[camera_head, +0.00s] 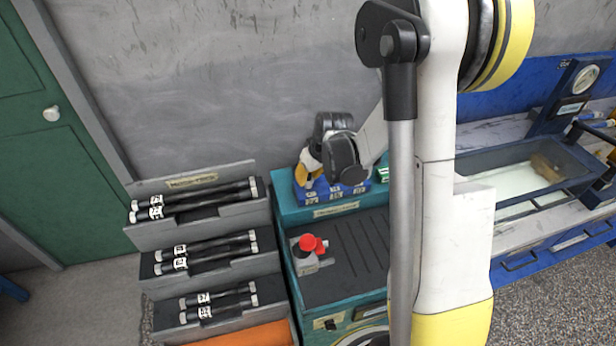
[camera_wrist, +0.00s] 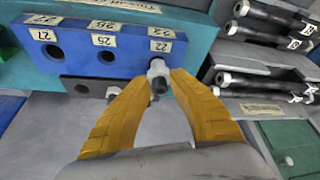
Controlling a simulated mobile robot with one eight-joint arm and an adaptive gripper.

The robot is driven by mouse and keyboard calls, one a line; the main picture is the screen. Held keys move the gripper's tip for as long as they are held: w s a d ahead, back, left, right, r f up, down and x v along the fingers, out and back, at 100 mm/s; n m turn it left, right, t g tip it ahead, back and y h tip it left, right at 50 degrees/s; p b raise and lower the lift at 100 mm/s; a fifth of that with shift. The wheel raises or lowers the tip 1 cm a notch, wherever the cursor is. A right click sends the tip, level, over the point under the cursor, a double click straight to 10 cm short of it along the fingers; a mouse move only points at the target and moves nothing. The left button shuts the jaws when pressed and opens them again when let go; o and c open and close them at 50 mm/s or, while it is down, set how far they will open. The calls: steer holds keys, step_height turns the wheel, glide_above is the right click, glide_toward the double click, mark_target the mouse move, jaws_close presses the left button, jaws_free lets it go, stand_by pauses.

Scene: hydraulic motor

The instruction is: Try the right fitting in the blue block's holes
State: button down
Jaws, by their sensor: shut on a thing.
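The blue block (camera_wrist: 75,62) shows in the wrist view with round holes under labels reading 27, 25 and 22. My gripper (camera_wrist: 160,78) has its yellow fingers shut on a light grey fitting (camera_wrist: 157,68) with a dark end facing the camera. The fitting is at the face of the block below label 22, covering the place of that hole. I cannot tell whether it is inside the hole or only against it. The holes under 27 and 25 are empty. In the head view the blue block (camera_head: 335,193) is partly hidden by my gripper (camera_head: 308,170).
A dark block with holes (camera_wrist: 85,88) sits below the blue block. A grey rack of black hoses (camera_head: 200,240) stands left of the teal cabinet (camera_head: 345,212). A red-topped part (camera_head: 308,243) stands on the cabinet's dark top. A blue-framed bench with a tank (camera_head: 530,175) is at right.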

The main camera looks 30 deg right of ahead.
steer(key=shift+r+p, duration=1.35)
steer(key=shift+r, duration=0.85)
